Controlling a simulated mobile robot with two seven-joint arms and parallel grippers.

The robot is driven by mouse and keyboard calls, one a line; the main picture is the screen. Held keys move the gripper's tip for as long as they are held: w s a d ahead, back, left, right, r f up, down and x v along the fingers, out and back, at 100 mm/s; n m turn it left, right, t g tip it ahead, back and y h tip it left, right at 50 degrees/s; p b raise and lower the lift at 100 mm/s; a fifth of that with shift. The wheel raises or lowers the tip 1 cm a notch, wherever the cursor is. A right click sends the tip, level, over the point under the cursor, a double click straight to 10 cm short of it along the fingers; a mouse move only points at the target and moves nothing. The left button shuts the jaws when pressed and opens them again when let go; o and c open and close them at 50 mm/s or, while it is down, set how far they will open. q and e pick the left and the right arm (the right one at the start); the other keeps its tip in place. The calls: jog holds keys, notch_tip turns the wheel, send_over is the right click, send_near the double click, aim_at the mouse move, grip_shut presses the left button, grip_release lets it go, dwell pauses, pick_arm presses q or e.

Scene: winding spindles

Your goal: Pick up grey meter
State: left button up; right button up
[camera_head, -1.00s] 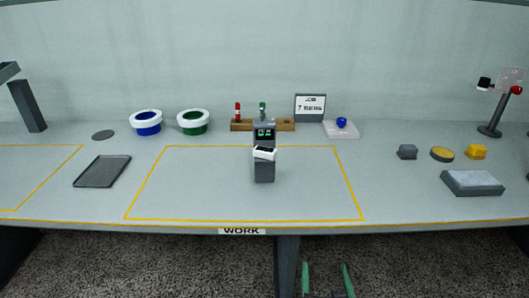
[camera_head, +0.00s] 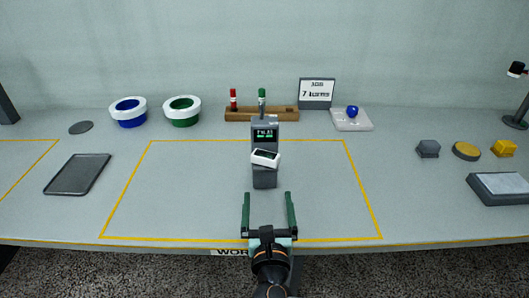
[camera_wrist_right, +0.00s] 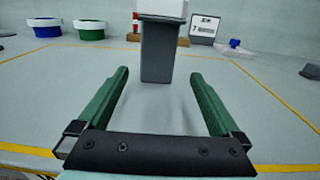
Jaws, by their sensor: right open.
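The grey meter (camera_head: 264,177) is an upright dark grey block with a small lit green-and-white display near its top. It stands inside the yellow-outlined work area. A white piece with a dark window (camera_head: 265,158) sits across its front. The meter also shows in the right wrist view (camera_wrist_right: 157,52), its upper part cut off by the frame. My right gripper (camera_head: 267,194) is open and empty, with green fingers pointing at the meter from the front edge. In the wrist view the meter stands beyond and between the fingertips (camera_wrist_right: 159,74), apart from both. My left gripper is out of view.
Behind the meter is a wooden rack (camera_head: 235,115) with red and green items, plus a sign (camera_head: 317,93). Blue (camera_head: 129,112) and green (camera_head: 182,111) white-rimmed pots stand at back left. A dark tray (camera_head: 77,174) lies left. The outlined area (camera_head: 180,200) is mostly clear.

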aim_at(265, 173)
jog(key=w, duration=0.3)
jog(key=shift+w, duration=0.15)
jog(key=shift+w+a+r+b, duration=0.15)
jog(key=shift+w+b, duration=0.1)
jog(key=shift+w, duration=1.15)
jog(key=shift+w+a+r+b, duration=0.15)
jog(key=shift+w+b, duration=0.1)
jog(key=shift+w, duration=1.1)
jog(key=shift+c, duration=0.2)
jog(key=c, duration=1.5)
